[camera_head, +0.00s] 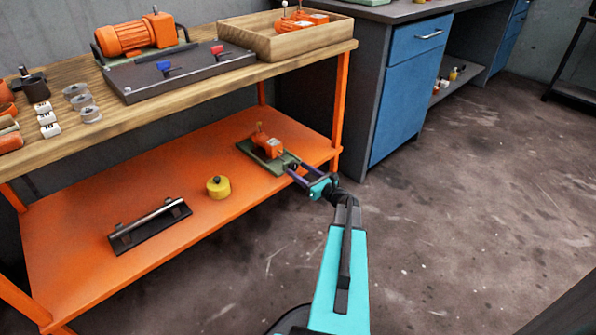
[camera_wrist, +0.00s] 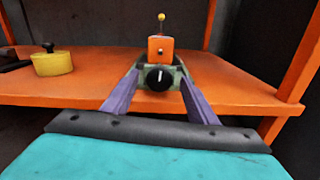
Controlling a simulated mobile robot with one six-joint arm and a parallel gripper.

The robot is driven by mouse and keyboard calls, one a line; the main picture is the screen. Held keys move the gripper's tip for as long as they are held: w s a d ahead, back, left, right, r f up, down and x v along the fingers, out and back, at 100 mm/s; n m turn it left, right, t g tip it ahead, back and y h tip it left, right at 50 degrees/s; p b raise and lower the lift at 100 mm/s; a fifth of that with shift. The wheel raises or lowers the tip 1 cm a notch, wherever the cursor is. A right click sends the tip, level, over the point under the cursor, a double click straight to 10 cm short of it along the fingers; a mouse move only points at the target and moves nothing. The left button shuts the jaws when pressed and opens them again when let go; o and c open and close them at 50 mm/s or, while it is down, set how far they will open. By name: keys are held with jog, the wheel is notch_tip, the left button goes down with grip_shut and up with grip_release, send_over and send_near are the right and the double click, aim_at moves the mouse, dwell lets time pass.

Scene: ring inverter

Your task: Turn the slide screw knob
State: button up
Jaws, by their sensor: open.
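The slide device, an orange block on a green base (camera_head: 246,152), sits on the lower orange shelf near its right end. In the wrist view its orange block (camera_wrist: 160,47) faces me, with a yellow-tipped pin on top. Below the block is a round black knob (camera_wrist: 158,79) with an upright white mark; I take it for the slide screw knob. My gripper (camera_head: 291,168) is open, its purple fingers reaching toward the device's near end. In the wrist view the gripper (camera_wrist: 160,77) has one finger either side of the knob. I cannot tell whether they touch it.
The lower orange shelf (camera_head: 160,240) also carries a yellow cylinder (camera_head: 218,188) and a black rail fixture (camera_head: 150,226). The wooden top (camera_head: 190,85) overhangs.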

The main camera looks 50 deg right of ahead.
jog(key=shift+w, duration=0.9)
